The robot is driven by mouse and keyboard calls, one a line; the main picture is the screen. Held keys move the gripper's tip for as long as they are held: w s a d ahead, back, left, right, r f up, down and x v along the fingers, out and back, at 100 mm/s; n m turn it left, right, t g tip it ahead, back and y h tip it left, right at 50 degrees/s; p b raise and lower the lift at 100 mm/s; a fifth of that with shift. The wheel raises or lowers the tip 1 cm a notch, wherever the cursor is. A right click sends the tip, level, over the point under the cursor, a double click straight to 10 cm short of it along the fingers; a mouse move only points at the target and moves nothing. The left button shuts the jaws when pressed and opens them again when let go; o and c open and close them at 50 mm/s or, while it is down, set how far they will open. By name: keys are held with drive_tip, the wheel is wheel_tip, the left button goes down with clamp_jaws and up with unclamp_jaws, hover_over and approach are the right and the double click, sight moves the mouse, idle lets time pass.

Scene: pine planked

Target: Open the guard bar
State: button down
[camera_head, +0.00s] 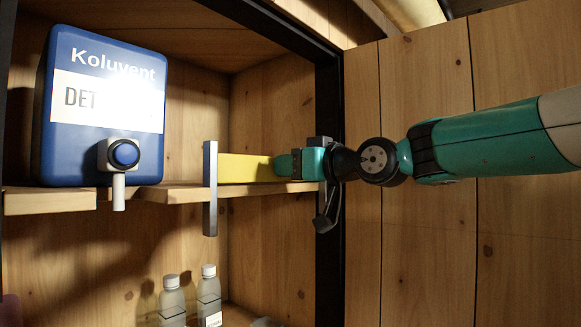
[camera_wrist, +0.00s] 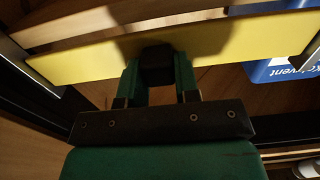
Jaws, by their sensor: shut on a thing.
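The guard bar (camera_head: 245,168) is a flat yellow bar. In the head view it runs at shelf height from a grey upright bracket (camera_head: 210,188) on the left to my gripper (camera_head: 287,165). In the wrist view the yellow bar (camera_wrist: 240,42) crosses the upper part of the picture. My gripper (camera_wrist: 157,75) has its two green fingers on either side of a dark block (camera_wrist: 156,62) at the bar's lower edge, and is shut on it. The block is partly hidden between the fingers. The bar's right end is hidden behind my gripper in the head view.
A blue Koluvent dispenser (camera_head: 75,140) with a tap stands on the wooden shelf (camera_head: 50,202) at left. Clear bottles (camera_head: 208,297) stand below. A dark upright post (camera_head: 329,95) is close by my wrist. A plank wall (camera_head: 430,260) fills the right.

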wheel_tip(320, 180, down, 6)
drive_tip(key=b, duration=0.6)
drive_tip(key=shift+f, duration=0.25)
drive_tip(key=c, duration=0.8)
unclamp_jaws()
drive_tip(key=shift+c, duration=0.2)
drive_tip(key=shift+r, duration=0.1)
drive_tip(key=b+v, duration=0.6)
drive_tip(key=v, duration=1.1)
drive_tip(key=shift+d+b, duration=0.2)
drive_tip(key=shift+b, duration=0.2)
drive_tip(key=shift+s+r, duration=0.1)
